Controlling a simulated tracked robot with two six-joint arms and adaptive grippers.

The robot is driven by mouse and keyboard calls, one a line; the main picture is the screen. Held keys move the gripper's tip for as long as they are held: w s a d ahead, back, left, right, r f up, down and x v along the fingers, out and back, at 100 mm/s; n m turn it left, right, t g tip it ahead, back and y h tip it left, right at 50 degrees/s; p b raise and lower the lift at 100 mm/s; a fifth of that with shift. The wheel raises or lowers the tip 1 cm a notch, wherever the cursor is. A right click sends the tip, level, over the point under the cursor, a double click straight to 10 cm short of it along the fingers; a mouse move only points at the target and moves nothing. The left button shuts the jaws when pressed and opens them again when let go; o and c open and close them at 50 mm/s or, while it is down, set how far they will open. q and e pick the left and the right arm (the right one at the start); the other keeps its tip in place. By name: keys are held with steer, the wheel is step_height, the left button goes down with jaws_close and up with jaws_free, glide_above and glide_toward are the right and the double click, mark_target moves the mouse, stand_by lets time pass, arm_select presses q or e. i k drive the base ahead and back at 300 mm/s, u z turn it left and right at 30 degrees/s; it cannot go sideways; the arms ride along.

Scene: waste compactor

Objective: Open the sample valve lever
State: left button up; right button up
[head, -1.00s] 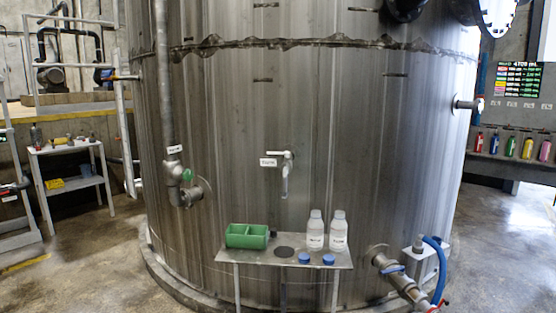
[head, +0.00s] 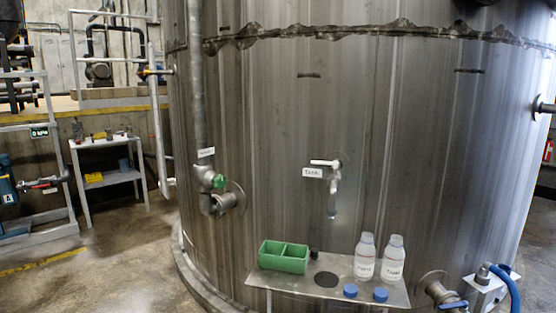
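The sample valve is a small tap on the front of the large steel tank (head: 280,130). Its white lever (head: 325,163) lies roughly horizontal and points left. Its spout (head: 333,200) hangs down above a small metal shelf. A white label (head: 312,173) with dark lettering sits just left of the tap. The lettering is too small to read surely. Neither of my grippers is in view, and nothing touches the lever.
The shelf (head: 345,290) holds a green two-part box (head: 284,257), two white bottles (head: 365,260) and two blue caps (head: 350,291). A pipe with a green-handled valve (head: 219,182) is to the left. A blue-handled valve (head: 452,305) and blue hose (head: 508,290) are at lower right. Floor at left is partly clear.

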mark_target(335, 164)
steer(key=i, duration=1.2)
steer(key=z, duration=0.55)
